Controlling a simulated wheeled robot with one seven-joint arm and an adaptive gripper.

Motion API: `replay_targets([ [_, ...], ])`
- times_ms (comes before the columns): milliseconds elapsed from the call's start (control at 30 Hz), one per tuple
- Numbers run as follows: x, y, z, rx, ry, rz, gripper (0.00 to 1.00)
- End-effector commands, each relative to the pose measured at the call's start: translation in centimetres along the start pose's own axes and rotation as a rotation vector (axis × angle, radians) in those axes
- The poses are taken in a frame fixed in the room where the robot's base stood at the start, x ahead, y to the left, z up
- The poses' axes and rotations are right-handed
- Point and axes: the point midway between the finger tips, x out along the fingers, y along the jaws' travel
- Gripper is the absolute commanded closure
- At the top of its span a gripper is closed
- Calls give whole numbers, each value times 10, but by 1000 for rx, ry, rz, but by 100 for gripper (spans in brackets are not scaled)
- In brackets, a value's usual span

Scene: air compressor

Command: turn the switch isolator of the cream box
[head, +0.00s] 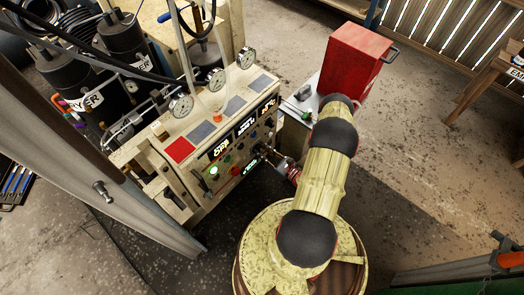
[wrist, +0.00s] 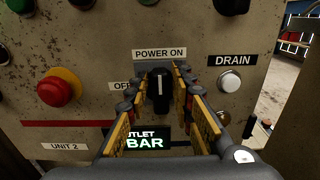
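The cream box (head: 170,160) stands left of my arm in the head view, with its control panel facing my gripper (head: 266,153). In the wrist view, the switch isolator is a black rotary knob (wrist: 159,92) with a white mark standing upright, below the "POWER ON" label (wrist: 160,54). The "OFF" label (wrist: 122,86) is to its left, partly covered by a finger. My gripper (wrist: 161,76) is open, with one finger on each side of the knob. A narrow gap seems to show on both sides; contact is not clear. In the head view the knob is hidden.
A red emergency button (wrist: 60,88) is left of the knob. A white "DRAIN" button (wrist: 229,82) is close on the right. A lit outlet display (wrist: 140,138) sits below. A red box (head: 350,62) stands behind my arm; three gauges (head: 217,80) top the cream box.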

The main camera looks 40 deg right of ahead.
Motion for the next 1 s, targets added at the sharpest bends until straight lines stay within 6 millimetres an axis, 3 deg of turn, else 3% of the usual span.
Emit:
replay_targets([
  [367,0,0,0,0,0,0,100],
  [767,0,1,0,-20,0,0,100],
  [1000,0,2,0,-132,0,1,100],
])
